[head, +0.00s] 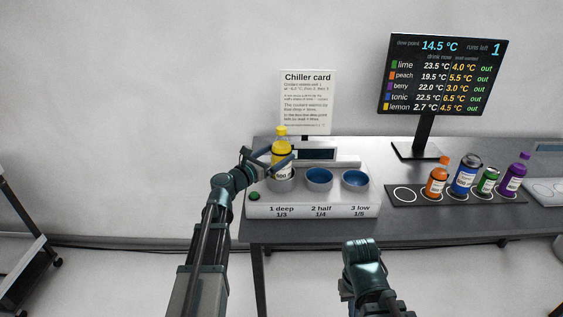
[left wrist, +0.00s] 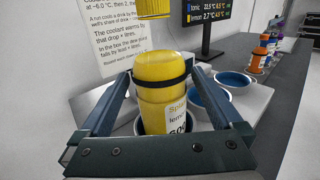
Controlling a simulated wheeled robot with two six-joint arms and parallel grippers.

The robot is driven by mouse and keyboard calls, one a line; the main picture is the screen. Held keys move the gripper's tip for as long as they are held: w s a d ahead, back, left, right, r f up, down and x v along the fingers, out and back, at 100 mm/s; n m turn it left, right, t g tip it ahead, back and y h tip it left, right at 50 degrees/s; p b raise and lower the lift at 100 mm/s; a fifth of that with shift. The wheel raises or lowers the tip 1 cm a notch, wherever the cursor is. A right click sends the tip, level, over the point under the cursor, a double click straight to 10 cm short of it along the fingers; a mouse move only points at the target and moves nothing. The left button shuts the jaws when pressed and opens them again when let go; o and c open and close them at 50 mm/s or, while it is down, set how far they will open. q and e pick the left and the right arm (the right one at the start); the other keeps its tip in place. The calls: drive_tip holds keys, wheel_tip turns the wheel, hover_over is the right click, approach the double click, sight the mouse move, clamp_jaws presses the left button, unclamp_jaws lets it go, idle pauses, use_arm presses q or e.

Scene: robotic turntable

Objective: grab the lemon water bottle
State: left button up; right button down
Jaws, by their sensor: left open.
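The lemon water bottle (head: 281,152) is yellow with a yellow cap and a white label. It stands upright in the well marked 1 deep, at the left of the white chiller (head: 312,204). My left gripper (head: 269,162) is open at the bottle. In the left wrist view its two fingers (left wrist: 172,105) lie on either side of the yellow bottle (left wrist: 165,75), and a gap shows beside it. The bottle's lower part is hidden by the gripper and the well. My right arm shows at the bottom of the head view, but its fingertips cannot be made out.
Two empty blue wells (head: 319,178) are right of the bottle. Orange (head: 437,175), blue (head: 465,173), green (head: 488,180) and purple (head: 514,175) drinks stand on a dark mat at right. A monitor (head: 442,75) and the Chiller card (head: 307,100) stand behind.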

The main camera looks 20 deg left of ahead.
use_arm(q)
drive_tip(key=x, duration=0.2)
drive_tip(key=shift+w+d, duration=0.1)
drive_tip(key=shift+w, duration=0.25)
drive_tip(key=shift+s, duration=0.1)
clamp_jaws()
